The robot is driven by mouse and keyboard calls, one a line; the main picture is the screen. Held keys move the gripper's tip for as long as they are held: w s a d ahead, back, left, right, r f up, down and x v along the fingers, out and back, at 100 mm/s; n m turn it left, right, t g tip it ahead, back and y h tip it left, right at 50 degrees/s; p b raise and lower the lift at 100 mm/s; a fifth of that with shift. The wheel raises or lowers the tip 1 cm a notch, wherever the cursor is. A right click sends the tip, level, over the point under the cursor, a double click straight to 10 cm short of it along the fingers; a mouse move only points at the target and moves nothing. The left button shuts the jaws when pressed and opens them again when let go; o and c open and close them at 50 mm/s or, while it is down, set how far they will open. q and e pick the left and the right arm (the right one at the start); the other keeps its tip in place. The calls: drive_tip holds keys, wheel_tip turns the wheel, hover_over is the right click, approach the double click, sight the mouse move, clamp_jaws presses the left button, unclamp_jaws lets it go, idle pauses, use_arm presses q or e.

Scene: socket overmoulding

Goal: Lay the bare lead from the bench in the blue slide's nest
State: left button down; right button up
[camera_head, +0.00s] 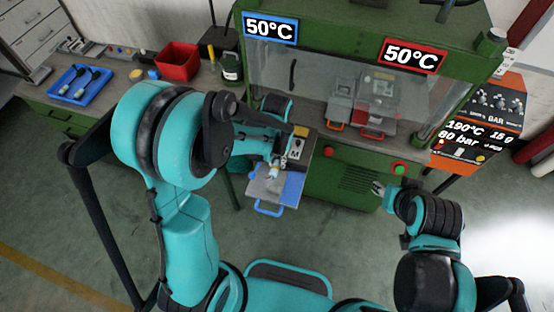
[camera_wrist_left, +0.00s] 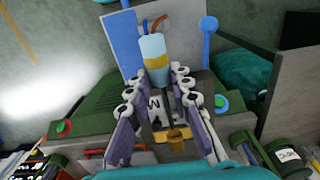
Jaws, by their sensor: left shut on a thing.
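My left gripper (camera_head: 272,163) is over the blue slide (camera_head: 286,188), a pale metal plate with a blue handle pulled out in front of the green press. In the left wrist view, the left gripper (camera_wrist_left: 160,75) is shut on the bare lead (camera_wrist_left: 153,52), a light blue cylinder with a yellow band and orange and dark wire ends. The slide's plate (camera_wrist_left: 117,38) lies behind the lead; I cannot tell whether they touch. The nest is mostly hidden by fingers and lead. My right gripper (camera_head: 378,188) is empty-looking before the press front, its fingers too small to judge.
The green press (camera_head: 350,185) has a clear guard and a red-handled slide (camera_head: 375,132) inside. On the bench at left are a blue tray (camera_head: 58,97) with several leads, a red bin (camera_head: 178,62) and a dark jar (camera_head: 231,68). A control panel (camera_head: 480,110) stands at right.

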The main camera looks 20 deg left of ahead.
use_arm(q)
drive_tip(key=shift+s+f+b, duration=0.1)
drive_tip(key=shift+f+b, duration=0.3)
drive_tip(key=shift+f, duration=0.1)
drive_tip(key=shift+f+b, duration=3.35)
drive_tip(key=shift+f, duration=0.35)
drive_tip(key=c, duration=1.3)
unclamp_jaws()
wheel_tip(320, 180, up, 12)
drive_tip(key=shift+r, duration=0.1)
